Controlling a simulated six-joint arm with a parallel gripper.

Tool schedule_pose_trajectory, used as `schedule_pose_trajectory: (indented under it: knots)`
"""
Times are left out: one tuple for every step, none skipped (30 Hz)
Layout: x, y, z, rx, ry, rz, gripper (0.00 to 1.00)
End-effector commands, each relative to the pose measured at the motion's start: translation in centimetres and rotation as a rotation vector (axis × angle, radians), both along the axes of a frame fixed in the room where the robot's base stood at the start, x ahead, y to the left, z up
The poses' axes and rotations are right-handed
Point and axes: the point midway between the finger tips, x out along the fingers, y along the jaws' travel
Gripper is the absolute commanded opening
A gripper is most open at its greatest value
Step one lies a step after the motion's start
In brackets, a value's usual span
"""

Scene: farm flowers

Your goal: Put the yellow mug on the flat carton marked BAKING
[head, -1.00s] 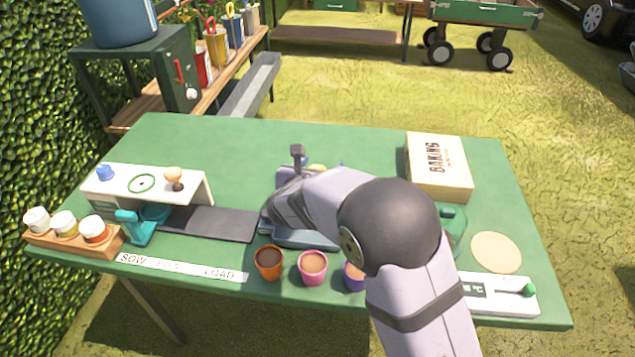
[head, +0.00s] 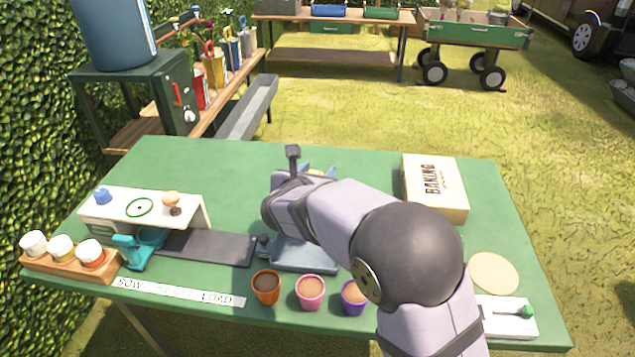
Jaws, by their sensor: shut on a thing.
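A small patch of yellow, which I take as the yellow mug (head: 317,172), shows just behind my wrist in the head view; the rest of it is hidden by my arm. My gripper (head: 320,169) is mostly hidden there too, with small blue bits beside the yellow. It is shut on the mug. The flat carton marked BAKING (head: 434,188) lies at the back right of the green table, to the right of my gripper. Its top is bare.
A grey-blue tray (head: 305,257) lies under my arm. Orange, pink and purple pots (head: 311,291) stand at the front edge. A white shelf (head: 125,207) and a wooden jar rack (head: 72,264) are at left. A round tan disc (head: 493,272) lies at right.

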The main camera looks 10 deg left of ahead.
Motion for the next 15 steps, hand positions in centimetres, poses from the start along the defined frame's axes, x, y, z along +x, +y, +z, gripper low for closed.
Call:
schedule_pose_trajectory:
  knots:
    - [0.1,0.0,1.3,0.003,-0.005,-0.001,0.06]
    - [0.1,0.0,1.7,0.004,-0.005,-0.001,0.06]
    - [0.0,0.0,2.3,0.003,-0.003,0.000,0.06]
    - [0.0,0.0,2.7,0.003,-0.003,0.000,0.06]
    - [0.0,0.0,3.0,0.002,-0.003,-0.001,0.06]
    - [0.0,0.0,3.5,0.002,-0.003,-0.001,0.06]
    - [0.0,0.0,3.7,0.001,-0.003,-0.001,0.06]
    - [0.0,0.0,3.9,0.002,-0.002,-0.001,0.06]
    - [0.0,0.0,4.2,0.002,-0.002,-0.001,0.06]
    - [0.0,0.0,4.3,0.002,-0.002,-0.001,0.06]
    - [0.0,0.0,4.4,0.001,-0.002,0.000,0.06]
    - [0.0,0.0,4.5,0.000,-0.002,0.000,0.06]
    - [0.0,0.0,4.6,0.000,-0.002,0.000,0.06]
    - [0.0,0.0,4.6,0.000,-0.001,0.000,0.06]
    - [0.0,0.0,4.6,0.000,-0.001,0.000,0.06]
